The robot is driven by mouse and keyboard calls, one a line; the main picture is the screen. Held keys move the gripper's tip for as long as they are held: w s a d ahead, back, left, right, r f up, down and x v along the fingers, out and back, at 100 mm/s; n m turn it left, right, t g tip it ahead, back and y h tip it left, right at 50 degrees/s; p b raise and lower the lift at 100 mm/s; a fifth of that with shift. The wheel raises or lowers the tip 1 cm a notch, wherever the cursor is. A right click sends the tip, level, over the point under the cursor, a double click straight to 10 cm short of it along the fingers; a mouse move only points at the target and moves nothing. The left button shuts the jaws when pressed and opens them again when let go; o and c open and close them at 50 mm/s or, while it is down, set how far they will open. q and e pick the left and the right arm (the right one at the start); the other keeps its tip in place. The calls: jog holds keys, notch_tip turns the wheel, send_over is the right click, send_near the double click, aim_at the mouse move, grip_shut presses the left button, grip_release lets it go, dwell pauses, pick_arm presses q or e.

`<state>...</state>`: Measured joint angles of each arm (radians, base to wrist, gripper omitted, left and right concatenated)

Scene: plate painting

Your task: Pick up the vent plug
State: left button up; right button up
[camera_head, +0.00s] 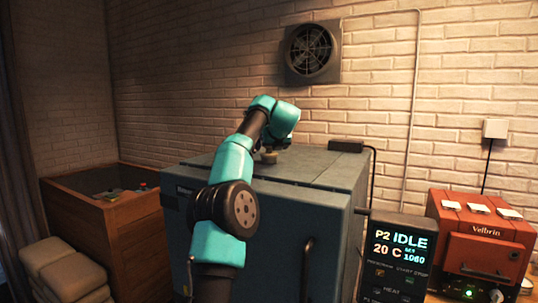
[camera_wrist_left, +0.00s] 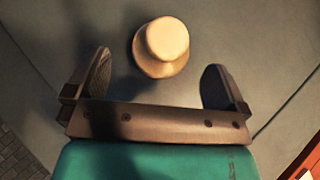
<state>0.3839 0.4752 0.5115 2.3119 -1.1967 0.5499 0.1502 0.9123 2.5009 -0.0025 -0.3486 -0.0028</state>
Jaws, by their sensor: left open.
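The vent plug (camera_wrist_left: 163,47) is a pale, cream-coloured stepped knob on the grey kiln top (camera_wrist_left: 225,35). In the left wrist view it sits ahead of my left gripper (camera_wrist_left: 158,78), roughly centred between the two dark fingers. The fingers are wide apart and do not touch it. In the head view the plug (camera_head: 269,155) shows as a small knob on the kiln lid (camera_head: 315,165), just under the end of my left arm. My left gripper's fingers are hidden behind the arm there. My right gripper is not in view.
A control panel (camera_head: 396,255) reading IDLE and 20 C stands at the kiln's right front. An orange Velbrin box (camera_head: 480,240) is further right. A wooden bin (camera_head: 115,225) and stacked beige bags (camera_head: 65,270) are at left. The lid's right side is mostly clear.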

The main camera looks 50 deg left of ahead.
aim_at(269, 150)
pick_arm(q)
jog(key=shift+x, duration=2.55)
jog(key=shift+w, duration=0.15)
jog(key=shift+c, duration=0.5)
jog(key=shift+r, duration=0.1)
jog(key=c, duration=0.9)
